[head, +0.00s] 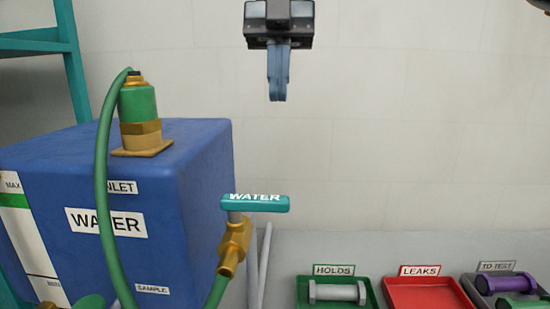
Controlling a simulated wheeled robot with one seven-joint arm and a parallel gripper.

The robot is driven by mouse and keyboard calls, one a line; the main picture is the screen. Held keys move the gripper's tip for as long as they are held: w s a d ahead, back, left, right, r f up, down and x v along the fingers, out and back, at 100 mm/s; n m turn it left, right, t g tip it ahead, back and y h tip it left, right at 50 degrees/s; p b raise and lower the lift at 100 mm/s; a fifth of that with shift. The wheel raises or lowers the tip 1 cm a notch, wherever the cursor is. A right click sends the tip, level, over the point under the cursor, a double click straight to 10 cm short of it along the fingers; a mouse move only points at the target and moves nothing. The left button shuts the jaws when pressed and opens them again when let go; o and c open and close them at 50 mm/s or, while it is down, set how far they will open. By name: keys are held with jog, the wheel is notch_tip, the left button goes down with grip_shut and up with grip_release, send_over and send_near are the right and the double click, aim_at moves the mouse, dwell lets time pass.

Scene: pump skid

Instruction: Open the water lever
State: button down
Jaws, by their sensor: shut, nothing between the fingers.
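The water lever (254,203) is a teal bar handle marked WATER on top of a brass valve (235,245). The bar lies crosswise in the picture, reaching to the right of the valve. A green hose (216,291) runs down from the valve. My gripper (277,98) hangs in the upper middle of the head view, fingers pointing down. It is shut and empty, well above the lever in the picture and apart from it.
A blue tank (190,190) labelled WATER stands at left with a green and brass fitting (138,105) and a green hose (103,180). A green HOLDS tray (302,291) holds a grey part; the red LEAKS tray (425,295) looks empty. A TO-TEST tray (472,287) holds parts.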

jog(key=shift+f, duration=0.1)
send_near(255, 210)
notch_tip(255, 210, down, 5)
jog(key=w+d, duration=0.2)
jog(key=shift+s+a+f+p, duration=0.1)
jog(key=shift+s+f+p, duration=0.15)
jog(key=shift+s+p, duration=0.4)
jog(key=shift+s, duration=0.2)
jog(key=shift+m, duration=0.3)
